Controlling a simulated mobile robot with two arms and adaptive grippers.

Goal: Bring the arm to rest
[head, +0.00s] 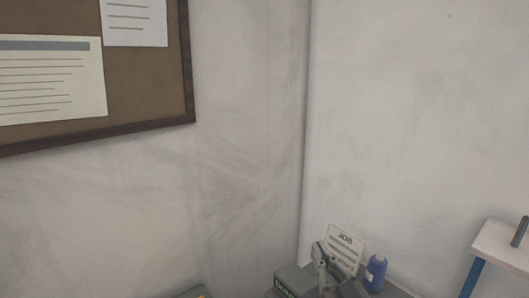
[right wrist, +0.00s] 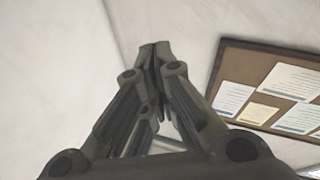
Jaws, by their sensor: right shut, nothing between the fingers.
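My right gripper (head: 319,248) shows small at the bottom of the head view, pointing up, in front of a job card and a grey box. In the right wrist view, the same gripper (right wrist: 154,48) has its fingertips together with nothing between them. My left gripper is in neither view.
A job card (head: 347,240), a blue thread spool (head: 376,272) and a grey box (head: 287,282) stand at the bottom. A white-topped stand (head: 500,246) with a blue leg is at right. A cork board (head: 150,75) hangs on the wall; it also shows in the right wrist view (right wrist: 232,70).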

